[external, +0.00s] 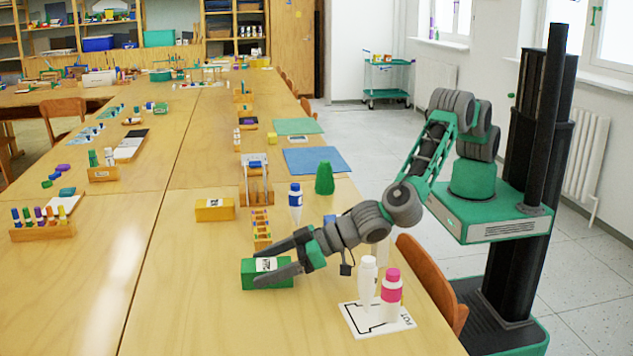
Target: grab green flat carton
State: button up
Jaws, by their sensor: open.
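The green flat carton (250,278) lies on the long wooden table, left of the white bottles, with a white label on its top. My gripper (275,258) reaches in from the right, low over the table. Its two dark fingers are spread apart, one at the carton's far side and one across its near right part. The fingers hide part of the carton. I cannot tell whether either finger touches it.
A white bottle (367,283) and a pink-capped bottle (391,295) stand on a white card (352,318) right of my gripper. The table's left front is clear.

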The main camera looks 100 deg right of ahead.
jog(key=shift+c, duration=0.6)
jog(key=c, duration=1.5)
